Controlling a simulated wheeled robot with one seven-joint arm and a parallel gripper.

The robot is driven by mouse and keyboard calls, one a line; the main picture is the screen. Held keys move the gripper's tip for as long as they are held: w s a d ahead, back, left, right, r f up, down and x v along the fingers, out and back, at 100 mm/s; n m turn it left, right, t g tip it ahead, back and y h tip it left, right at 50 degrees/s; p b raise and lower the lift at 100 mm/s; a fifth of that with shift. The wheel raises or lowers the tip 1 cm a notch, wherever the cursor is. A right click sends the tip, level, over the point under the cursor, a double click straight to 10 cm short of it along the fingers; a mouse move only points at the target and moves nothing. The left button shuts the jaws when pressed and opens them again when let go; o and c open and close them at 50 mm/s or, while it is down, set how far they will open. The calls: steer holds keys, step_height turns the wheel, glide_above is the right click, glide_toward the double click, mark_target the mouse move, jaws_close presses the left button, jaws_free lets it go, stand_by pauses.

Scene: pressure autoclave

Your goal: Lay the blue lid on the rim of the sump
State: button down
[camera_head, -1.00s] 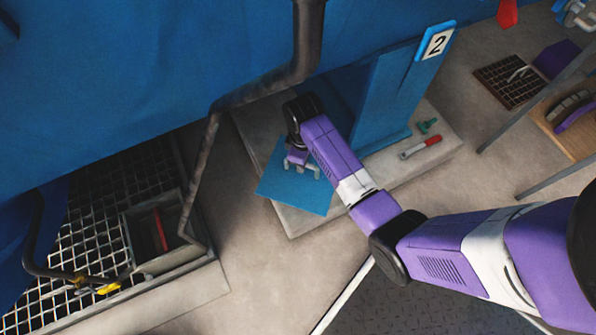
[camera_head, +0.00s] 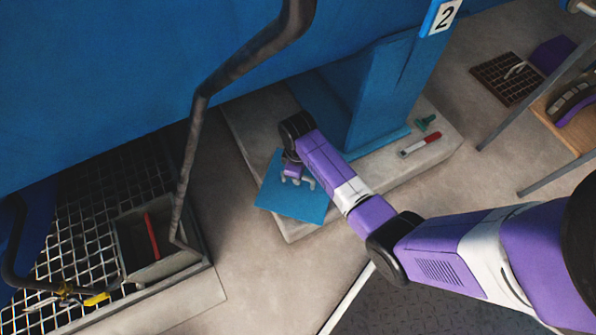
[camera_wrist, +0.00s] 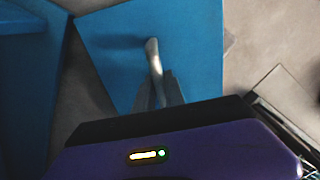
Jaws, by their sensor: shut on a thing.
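The blue lid (camera_head: 305,206) is a flat square plate with a grey bar handle. It shows in the head view over the left end of a concrete plinth, and in the wrist view (camera_wrist: 195,50). My gripper (camera_head: 297,180) is shut on the lid's handle; the wrist view shows the fingers (camera_wrist: 160,92) around it. I cannot tell whether the lid is clear of the plinth. The sump (camera_head: 162,268) is an open grey box at the lower left in the head view, with a red bar inside. Its rim is bare, and a pipe end stands by its right side.
A dark bent pipe (camera_head: 196,130) comes down between the lid and the sump. A metal grating (camera_head: 75,240) lies left of the sump. Floor between plinth and sump is clear.

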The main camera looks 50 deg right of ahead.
steer(key=shift+f, duration=0.5)
steer(key=shift+f, duration=0.2)
steer(key=c, duration=1.4)
jaws_free()
steer(key=shift+f+b, duration=0.25)
steer(key=shift+b, duration=0.65)
step_height(320, 180, up, 8)
steer(key=p, duration=0.5)
steer(key=shift+s+r+p, duration=0.1)
steer(key=shift+p, duration=0.25)
